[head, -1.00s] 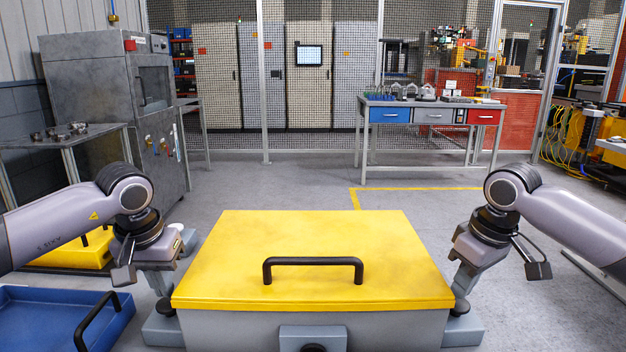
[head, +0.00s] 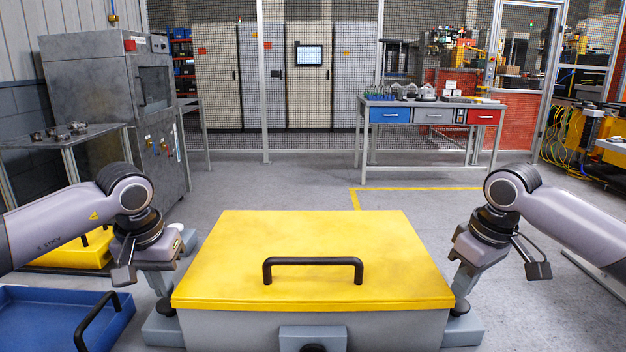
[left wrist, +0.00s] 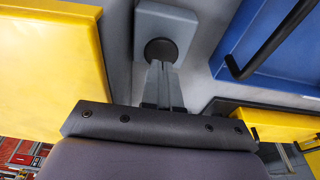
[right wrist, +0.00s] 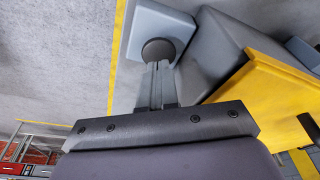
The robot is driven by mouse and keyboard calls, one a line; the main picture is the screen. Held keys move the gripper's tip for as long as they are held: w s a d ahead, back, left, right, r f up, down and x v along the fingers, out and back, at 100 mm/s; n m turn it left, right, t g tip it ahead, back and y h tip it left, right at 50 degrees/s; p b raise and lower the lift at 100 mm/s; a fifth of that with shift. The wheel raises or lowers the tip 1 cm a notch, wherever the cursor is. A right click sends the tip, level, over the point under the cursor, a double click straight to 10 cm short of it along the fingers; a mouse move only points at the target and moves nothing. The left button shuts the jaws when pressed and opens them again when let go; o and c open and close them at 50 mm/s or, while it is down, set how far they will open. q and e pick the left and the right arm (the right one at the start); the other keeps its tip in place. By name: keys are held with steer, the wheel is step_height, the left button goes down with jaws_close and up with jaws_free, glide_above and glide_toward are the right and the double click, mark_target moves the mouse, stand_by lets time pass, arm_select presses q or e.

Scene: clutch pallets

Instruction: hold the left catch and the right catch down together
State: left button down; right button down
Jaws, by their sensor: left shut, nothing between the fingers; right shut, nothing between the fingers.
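The left catch (head: 165,308) is a round black button on a grey block at the left side of the yellow-lidded box (head: 312,240). The right catch (head: 461,307) is a matching black button on the box's right side. My left gripper (head: 164,296) is shut, pointing down, its tips at the top of the left catch. The left wrist view shows the closed fingers (left wrist: 163,66) over the left catch (left wrist: 160,51). My right gripper (head: 461,294) is shut over the right catch, also in the right wrist view (right wrist: 160,66). Both seem to touch; how far each button is pressed cannot be told.
A black handle (head: 313,262) stands up from the lid. A grey block (head: 313,338) with a dark round part is at the box's front. A blue tray (head: 40,318) and a yellow-lidded container (head: 70,258) lie at the left.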

mark_target(166, 303)
arm_select(q)
steer(key=shift+f, duration=0.4)
steer(key=shift+f, duration=0.95)
steer(key=shift+s+f, duration=0.1)
steer(key=shift+f, duration=0.05)
arm_select(e)
steer(key=shift+f, duration=0.15)
arm_select(q)
steer(key=shift+s+f, duration=0.1)
steer(key=shift+f, duration=0.05)
arm_select(e)
steer(key=shift+f, duration=1.25)
steer(key=shift+s+f, duration=0.2)
steer(key=shift+f, duration=0.1)
stand_by(4.6)
